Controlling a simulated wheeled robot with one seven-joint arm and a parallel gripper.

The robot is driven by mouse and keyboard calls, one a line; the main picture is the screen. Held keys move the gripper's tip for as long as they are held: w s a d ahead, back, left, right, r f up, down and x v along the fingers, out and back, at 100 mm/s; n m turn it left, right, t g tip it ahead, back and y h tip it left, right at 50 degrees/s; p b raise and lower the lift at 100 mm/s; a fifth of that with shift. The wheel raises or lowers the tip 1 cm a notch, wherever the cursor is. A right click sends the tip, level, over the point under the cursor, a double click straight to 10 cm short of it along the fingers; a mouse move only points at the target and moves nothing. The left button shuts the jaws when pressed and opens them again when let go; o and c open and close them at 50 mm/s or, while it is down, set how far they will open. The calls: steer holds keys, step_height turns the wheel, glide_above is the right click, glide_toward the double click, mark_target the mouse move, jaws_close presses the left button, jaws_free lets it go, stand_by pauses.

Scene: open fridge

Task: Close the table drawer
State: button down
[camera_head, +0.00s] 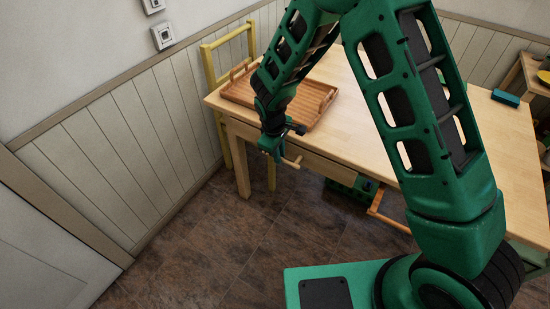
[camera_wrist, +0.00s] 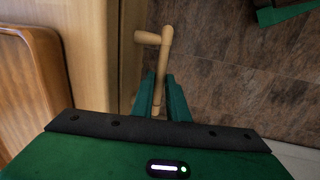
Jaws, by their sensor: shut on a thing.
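The light wooden table (camera_head: 360,115) has a drawer (camera_head: 322,168) in its front, under the tabletop. A round wooden drawer handle (camera_head: 292,162) sticks out from it; in the wrist view the handle (camera_wrist: 166,45) shows as a bar with a short side post. My gripper (camera_head: 276,153) is at the table front, below the tabletop edge. In the wrist view my gripper (camera_wrist: 161,98) is shut on the handle bar, with one finger on each side. I cannot tell exactly how far the drawer stands out; my arm hides part of the table front.
A wooden tray (camera_head: 318,117) lies on the tabletop near its left end. A yellow chair (camera_head: 210,70) stands behind that end, by the wall. A teal block (camera_head: 505,97) lies at the far right. An orange-brown wooden frame (camera_head: 376,203) is low under the table. The floor at front left is clear.

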steer(key=shift+w+a, duration=0.1)
steer(key=shift+w, duration=0.05)
steer(key=c, duration=1.7)
jaws_free()
steer(key=shift+r, duration=0.15)
steer(key=r, duration=0.3)
steer(key=s+r, duration=0.1)
steer(key=r, duration=0.3)
steer(key=a+r, duration=0.1)
steer(key=r, duration=0.2)
steer(key=shift+s+r, duration=0.15)
steer(key=shift+s, duration=0.25)
steer(key=shift+c, duration=0.2)
